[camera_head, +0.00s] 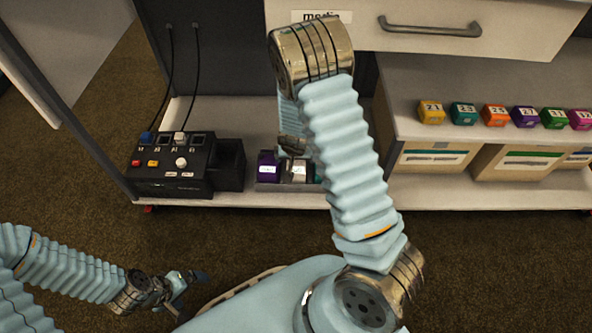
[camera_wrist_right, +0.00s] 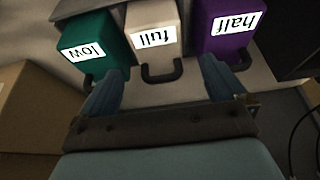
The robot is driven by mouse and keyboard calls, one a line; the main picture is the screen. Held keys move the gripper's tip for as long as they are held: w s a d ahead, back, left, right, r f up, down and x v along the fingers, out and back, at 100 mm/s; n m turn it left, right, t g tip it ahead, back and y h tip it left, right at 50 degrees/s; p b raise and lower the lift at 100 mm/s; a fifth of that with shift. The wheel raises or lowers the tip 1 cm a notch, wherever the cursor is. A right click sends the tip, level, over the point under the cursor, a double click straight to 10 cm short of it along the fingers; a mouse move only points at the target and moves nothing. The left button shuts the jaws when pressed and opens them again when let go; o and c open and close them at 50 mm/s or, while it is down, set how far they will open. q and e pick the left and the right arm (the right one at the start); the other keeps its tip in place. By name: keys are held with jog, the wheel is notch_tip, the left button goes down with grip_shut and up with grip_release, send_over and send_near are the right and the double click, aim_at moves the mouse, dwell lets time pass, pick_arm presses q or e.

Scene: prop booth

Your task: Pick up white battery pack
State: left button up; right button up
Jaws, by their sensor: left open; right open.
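The white battery pack (camera_wrist_right: 152,22), labelled "full" with a dark loop handle, stands between a green pack (camera_wrist_right: 90,40) labelled "low" and a purple pack (camera_wrist_right: 228,25) labelled "half". In the head view the white pack (camera_head: 299,172) is partly covered by my right gripper (camera_head: 292,147); the purple pack (camera_head: 268,160) is left of it. In the wrist view my right gripper (camera_wrist_right: 158,72) is open and empty, its fingers either side of the white pack's handle in the picture; contact is not clear. My left gripper (camera_head: 190,290) is open and empty, low at left.
A black charger box (camera_head: 172,165) with buttons and an empty bay stands left of the packs. Numbered coloured blocks (camera_head: 463,113) line the right shelf above cardboard bins (camera_head: 430,159). A drawer (camera_head: 420,25) is above. My right arm covers the middle.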

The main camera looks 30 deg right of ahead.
aim_at(296, 162)
jog(key=b+x, duration=0.1)
jog(key=x, duration=0.3)
jog(key=shift+f+b, duration=0.15)
jog(key=shift+b, duration=0.15)
jog(key=shift+w+d+f, duration=0.15)
jog(key=shift+d+f, duration=0.05)
jog(key=shift+f, duration=0.2)
grip_shut()
